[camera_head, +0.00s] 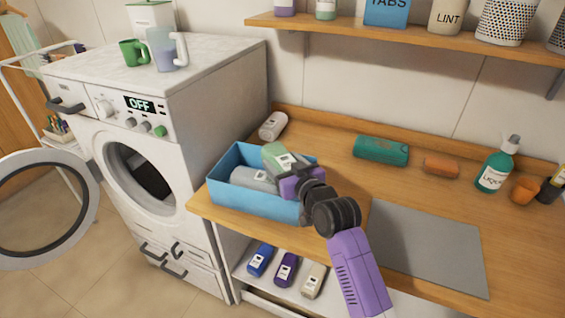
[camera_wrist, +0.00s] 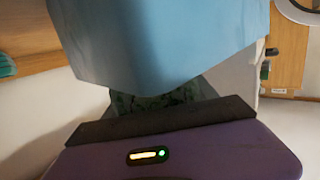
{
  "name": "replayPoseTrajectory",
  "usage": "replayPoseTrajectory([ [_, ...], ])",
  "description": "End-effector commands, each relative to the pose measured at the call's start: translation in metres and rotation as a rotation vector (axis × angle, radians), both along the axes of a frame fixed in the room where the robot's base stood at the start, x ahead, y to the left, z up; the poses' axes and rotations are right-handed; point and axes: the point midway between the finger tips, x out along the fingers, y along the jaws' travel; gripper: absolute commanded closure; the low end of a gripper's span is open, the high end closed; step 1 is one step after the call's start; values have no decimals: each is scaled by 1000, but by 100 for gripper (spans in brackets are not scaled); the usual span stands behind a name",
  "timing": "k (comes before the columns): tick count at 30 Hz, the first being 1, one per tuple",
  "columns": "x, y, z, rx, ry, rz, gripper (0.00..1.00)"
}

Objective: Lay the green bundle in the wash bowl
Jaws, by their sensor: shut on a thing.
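The blue rectangular wash bowl (camera_head: 258,203) stands at the left end of the wooden counter; its blue side also fills the upper part of the wrist view (camera_wrist: 160,45). My gripper (camera_head: 290,178) is over the bowl's right part, shut on the pale green bundle (camera_head: 275,155), which has a white label. The bundle is tilted at the bowl's upper opening; whether it touches anything inside is unclear. A dark green patch (camera_wrist: 150,104) shows beyond my jaw in the wrist view. A grey labelled bundle (camera_head: 250,180) lies in the bowl, partly hidden.
A white bundle (camera_head: 272,125) lies behind the bowl. A teal roll (camera_head: 381,150), an orange roll (camera_head: 441,166) and a soap bottle (camera_head: 496,168) are along the back. A grey mat (camera_head: 427,247) lies right of my arm. The washer (camera_head: 150,120) stands left, door open.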

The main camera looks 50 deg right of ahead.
Motion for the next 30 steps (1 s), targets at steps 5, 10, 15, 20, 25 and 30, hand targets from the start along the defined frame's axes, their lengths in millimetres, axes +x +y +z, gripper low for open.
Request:
replayPoseTrajectory([
  [5, 0, 0, -4, -1, -2, 0, 95],
  [10, 0, 0, -8, -1, -2, 0, 95],
  [15, 0, 0, -7, 0, 0, 0, 13],
  [20, 0, 0, -7, 0, 0, 0, 13],
  [25, 0, 0, -3, 0, -1, 0, 13],
  [30, -15, 5, 1, 0, 0, 0, 13],
])
